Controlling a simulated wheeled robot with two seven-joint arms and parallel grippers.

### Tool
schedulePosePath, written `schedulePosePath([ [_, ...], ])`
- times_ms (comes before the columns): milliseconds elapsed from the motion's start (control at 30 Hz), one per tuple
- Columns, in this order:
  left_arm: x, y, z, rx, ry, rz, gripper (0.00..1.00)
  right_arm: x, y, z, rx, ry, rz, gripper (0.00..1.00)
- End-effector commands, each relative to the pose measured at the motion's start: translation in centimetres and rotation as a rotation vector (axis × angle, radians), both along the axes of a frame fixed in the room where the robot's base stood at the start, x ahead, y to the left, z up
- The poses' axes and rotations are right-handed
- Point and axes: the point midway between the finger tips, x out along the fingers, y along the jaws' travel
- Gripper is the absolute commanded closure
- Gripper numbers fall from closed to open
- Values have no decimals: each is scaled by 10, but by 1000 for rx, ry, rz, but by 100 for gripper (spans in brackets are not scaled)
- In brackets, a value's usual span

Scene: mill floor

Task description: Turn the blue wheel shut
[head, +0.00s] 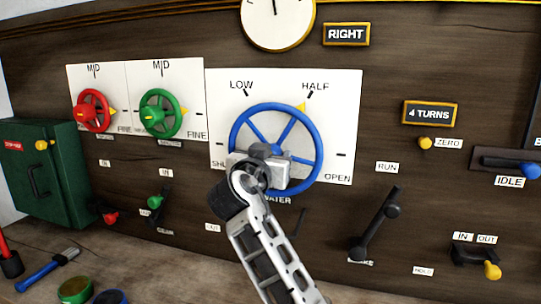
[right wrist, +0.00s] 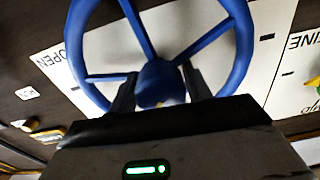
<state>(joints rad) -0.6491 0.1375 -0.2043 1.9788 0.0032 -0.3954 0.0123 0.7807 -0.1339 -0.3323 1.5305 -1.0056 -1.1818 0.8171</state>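The blue wheel (head: 320,152) is mounted on a white plate marked LOW, HALF and OPEN, plus a label at lower left that my gripper partly hides. A yellow pointer (head: 301,107) at its rim is by the HALF mark. My right gripper (head: 262,160) is in front of the wheel's hub and covers its lower middle in the head view. In the right wrist view, its two dark fingers (right wrist: 161,88) lie on either side of the blue hub (right wrist: 158,78), close against it with no clear gap. My left gripper is not in view.
Smaller red (head: 81,112) and green (head: 148,113) wheels sit left of the blue wheel. A black lever (head: 380,222) projects at lower right. A green box (head: 45,185) hangs at far left.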

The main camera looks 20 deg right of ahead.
Motion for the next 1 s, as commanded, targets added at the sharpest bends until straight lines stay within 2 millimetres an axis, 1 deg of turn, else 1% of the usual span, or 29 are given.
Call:
schedulePosePath([
  [33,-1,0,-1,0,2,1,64,0,0,0,0,0,0,66],
  [67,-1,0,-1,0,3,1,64,0,0,0,0,0,0,74],
  [100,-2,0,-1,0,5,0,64,0,0,0,0,0,0,80],
  [367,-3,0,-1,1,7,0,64,0,0,0,-13,10,0,80],
  [567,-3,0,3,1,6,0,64,0,1,0,-72,52,0,80],
  [800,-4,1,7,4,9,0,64,0,1,1,-222,154,1,80],
  [1000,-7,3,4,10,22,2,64,0,1,0,-381,260,1,80],
])
